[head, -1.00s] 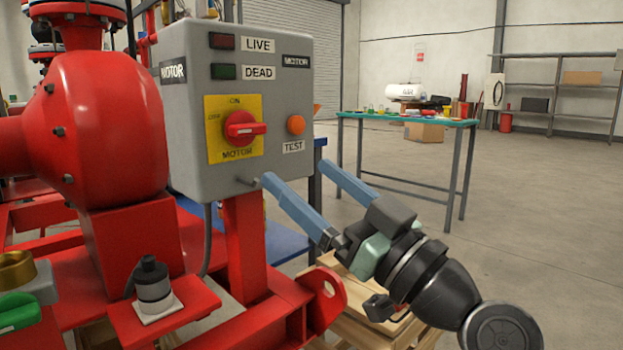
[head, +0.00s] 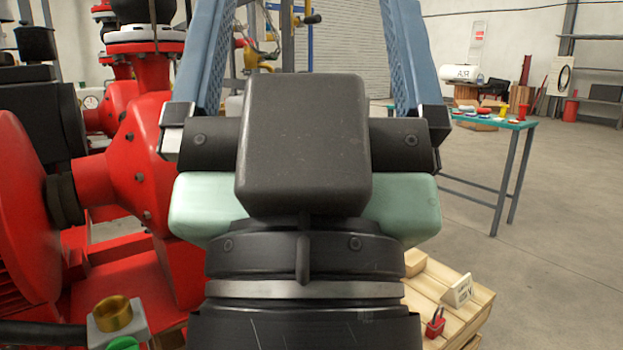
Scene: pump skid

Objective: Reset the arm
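My gripper (head: 306,30) fills the middle of the head view, close to the camera. Its two blue fingers point up and stand wide apart, with nothing between them. The fingertips run out of the top of the picture. My black wrist and the pale green gripper body are below the fingers.
A red pump (head: 140,160) stands at the left, with a brass fitting (head: 113,312) low in front. A wooden pallet (head: 440,275) at lower right carries a red padlock (head: 435,322) and a white tag (head: 457,290). A green-topped table (head: 510,124) stands behind.

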